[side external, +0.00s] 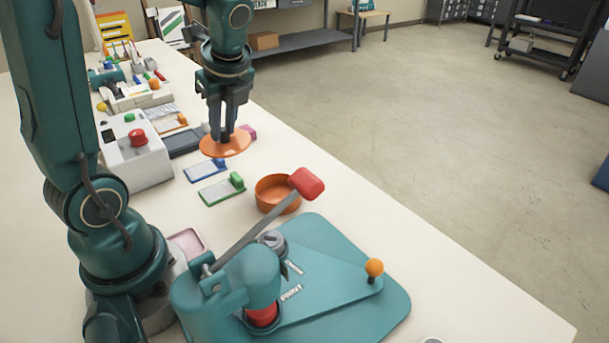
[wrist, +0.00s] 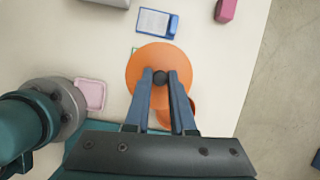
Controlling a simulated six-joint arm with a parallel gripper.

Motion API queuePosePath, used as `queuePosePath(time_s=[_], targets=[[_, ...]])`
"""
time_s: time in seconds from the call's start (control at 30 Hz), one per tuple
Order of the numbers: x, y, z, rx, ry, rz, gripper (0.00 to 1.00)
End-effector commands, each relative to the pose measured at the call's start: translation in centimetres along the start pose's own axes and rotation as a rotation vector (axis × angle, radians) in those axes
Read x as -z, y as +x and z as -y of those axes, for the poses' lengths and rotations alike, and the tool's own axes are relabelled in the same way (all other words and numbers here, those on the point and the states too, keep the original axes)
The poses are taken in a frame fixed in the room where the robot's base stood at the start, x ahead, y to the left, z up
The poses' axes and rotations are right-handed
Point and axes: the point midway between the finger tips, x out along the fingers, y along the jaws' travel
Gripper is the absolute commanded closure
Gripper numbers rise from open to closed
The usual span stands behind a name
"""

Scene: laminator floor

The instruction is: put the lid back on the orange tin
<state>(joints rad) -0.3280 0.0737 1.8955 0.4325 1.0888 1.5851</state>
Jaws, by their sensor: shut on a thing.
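The orange lid (side external: 226,145) is a flat disc held level in the air by my gripper (side external: 225,138). In the wrist view my gripper (wrist: 161,80) is shut on the dark knob at the middle of the lid (wrist: 160,55). The orange tin (side external: 272,193) stands open on the table, to the right of and nearer the camera than the lid in the side view. In the wrist view only part of the tin (wrist: 193,113) shows, beyond the lid's lower right edge; the lid and a finger hide the rest.
A teal press (side external: 330,290) with a red-ended lever (side external: 306,183) stands close by, the lever's end beside the tin. Blue (side external: 206,170) and green (side external: 222,190) tagged cards lie left of the tin. A pink block (side external: 248,132) lies behind the lid. A white box with a red button (side external: 138,137) stands left.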

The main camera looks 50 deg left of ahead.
Motion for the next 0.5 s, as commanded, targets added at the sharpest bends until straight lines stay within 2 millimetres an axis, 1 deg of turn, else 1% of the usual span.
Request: queuePosePath(time_s=[0.03,0.1,0.2,0.33,0.4,0.5], targets=[[1.4,-0.3,1.6,0.030,0.085,-0.002,1.00],[3.2,-0.7,3.1,0.066,0.174,-0.004,1.00],[5.4,-1.1,4.5,0.097,0.268,-0.006,1.00],[7.4,-1.3,5.1,0.112,0.336,-0.010,1.00],[8.1,-1.3,5.0,0.111,0.358,-0.011,1.00],[8.4,-1.2,5.0,0.112,0.370,-0.011,1.00]])
